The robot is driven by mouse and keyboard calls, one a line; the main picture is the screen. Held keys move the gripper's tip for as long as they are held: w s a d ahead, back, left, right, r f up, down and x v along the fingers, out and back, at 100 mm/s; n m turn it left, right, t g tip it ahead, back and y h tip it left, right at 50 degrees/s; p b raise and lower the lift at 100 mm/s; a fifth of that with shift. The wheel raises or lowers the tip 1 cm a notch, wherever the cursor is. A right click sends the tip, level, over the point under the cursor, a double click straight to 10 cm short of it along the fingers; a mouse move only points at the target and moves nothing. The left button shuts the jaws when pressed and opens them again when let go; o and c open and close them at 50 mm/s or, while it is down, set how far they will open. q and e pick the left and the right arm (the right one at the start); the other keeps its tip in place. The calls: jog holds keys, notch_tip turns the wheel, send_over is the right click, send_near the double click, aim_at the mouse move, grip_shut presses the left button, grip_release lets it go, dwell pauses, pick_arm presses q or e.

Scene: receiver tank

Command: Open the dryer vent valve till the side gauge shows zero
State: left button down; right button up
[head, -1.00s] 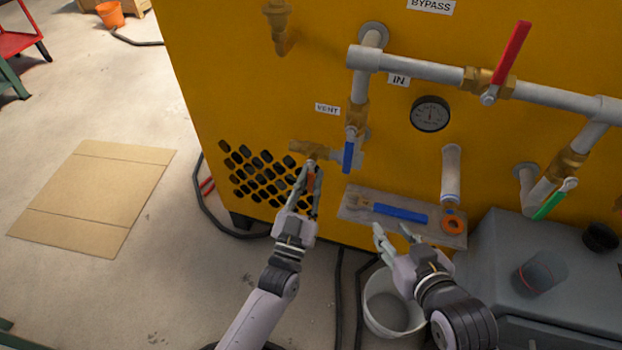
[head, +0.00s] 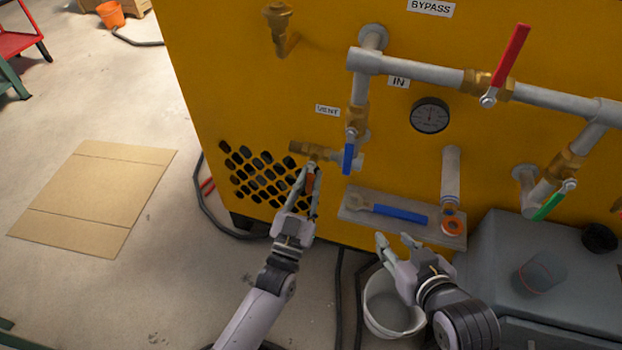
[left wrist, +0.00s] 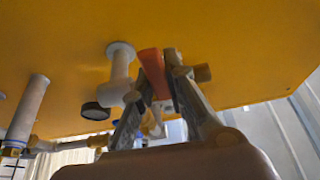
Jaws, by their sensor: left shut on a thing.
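My left gripper (head: 309,178) is shut on this handle. The left wrist view shows the orange handle (left wrist: 152,68) between the fingers. The round side gauge (head: 430,115) is right of the valve; its needle looks near upright, but the numbers are too small to read. My right gripper (head: 393,240) is open and empty, below the small shelf.
A blue lever (head: 348,158) hangs close right of the vent valve. Red (head: 511,55) and green (head: 549,206) levers are on the pipes further right. A shelf (head: 360,214) holds a blue-handled tool and an orange ring. A white bucket (head: 376,310) stands below.

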pick_arm(q)
jog(key=m, duration=0.1)
jog(key=a+m+h+p, duration=0.1)
jog(key=shift+w+r+m+g+h, duration=0.1)
jog(key=shift+r+m+g+h, duration=0.05)
jog(key=shift+m+g+h, duration=0.2)
jog(key=shift+w+a+r+m+g+h+p, duration=0.1)
jog(key=shift+a+m+g+h+p, duration=0.4)
jog(key=shift+m, duration=0.6)
jog(key=shift+w+a+r+m+g+h+p, duration=0.15)
jog(key=shift+m+h+p, duration=0.1)
jog(key=shift+m+p, duration=0.65)
jog(key=shift+w+a+m+g+h+p, duration=0.15)
jog(key=shift+m+g+h+p, duration=0.25)
jog(key=shift+m, duration=0.85)
pick_arm(e)
jog(key=s+d+f+g+h, duration=0.1)
jog(key=s+d+f+g, duration=0.1)
jog(key=s, duration=0.4)
jog(key=s+d+f+g+h, duration=0.1)
jog(key=s+d+f+g, duration=0.1)
jog(key=s+g, duration=0.3)
jog(key=shift+s+f+g, duration=0.25)
jog(key=shift+s+g, duration=0.05)
jog(key=shift+s, duration=0.6)
pick_arm(q)
jog(key=shift+s, duration=0.1)
pick_arm(e)
jog(key=shift+d, duration=0.1)
